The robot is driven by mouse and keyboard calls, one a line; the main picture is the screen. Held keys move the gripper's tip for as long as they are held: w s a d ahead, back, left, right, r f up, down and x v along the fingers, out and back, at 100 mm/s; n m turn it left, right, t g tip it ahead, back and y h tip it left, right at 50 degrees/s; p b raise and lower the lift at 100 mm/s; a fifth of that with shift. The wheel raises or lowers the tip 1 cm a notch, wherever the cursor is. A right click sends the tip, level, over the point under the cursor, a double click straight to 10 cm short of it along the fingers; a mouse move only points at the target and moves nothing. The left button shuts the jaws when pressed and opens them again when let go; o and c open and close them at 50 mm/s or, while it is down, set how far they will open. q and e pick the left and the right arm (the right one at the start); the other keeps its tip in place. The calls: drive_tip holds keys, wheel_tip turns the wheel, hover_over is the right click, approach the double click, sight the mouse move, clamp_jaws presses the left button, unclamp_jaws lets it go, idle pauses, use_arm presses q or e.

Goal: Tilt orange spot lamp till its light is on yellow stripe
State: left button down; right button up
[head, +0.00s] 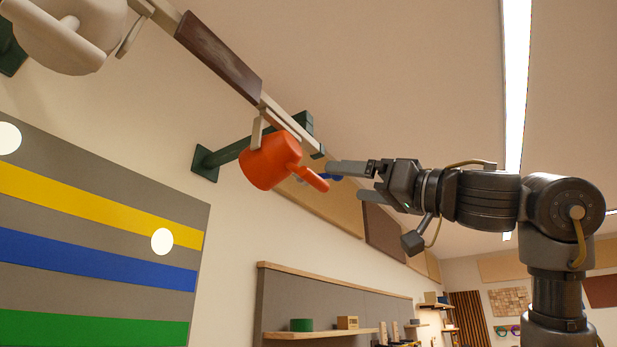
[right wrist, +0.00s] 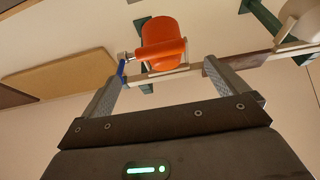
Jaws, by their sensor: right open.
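The orange spot lamp (head: 268,162) hangs from a rail at the upper middle of the head view, its bar handle (head: 311,178) pointing right and down. In the right wrist view, the lamp (right wrist: 160,32) is ahead, between the finger directions. My right gripper (head: 354,182) is open and empty, just right of the handle, with a visible gap. A round light spot (head: 162,241) lies on the striped board, across the lower edge of the yellow stripe (head: 90,209) and the grey below it. My left gripper is out of view.
A white lamp (head: 70,35) hangs at the upper left; another light spot (head: 8,137) is on grey above the yellow stripe. A blue piece (right wrist: 121,71) is near the left finger. The green bracket (head: 205,163) is behind the orange lamp. A shelf (head: 320,333) stands below.

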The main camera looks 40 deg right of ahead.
sight(320, 179)
drive_tip(key=p+x, duration=0.6)
drive_tip(key=x, duration=0.4)
drive_tip(key=shift+w+r, duration=0.1)
drive_tip(key=shift+w, duration=0.2)
drive_tip(key=shift+a, duration=0.1)
drive_tip(key=shift+c, duration=0.5)
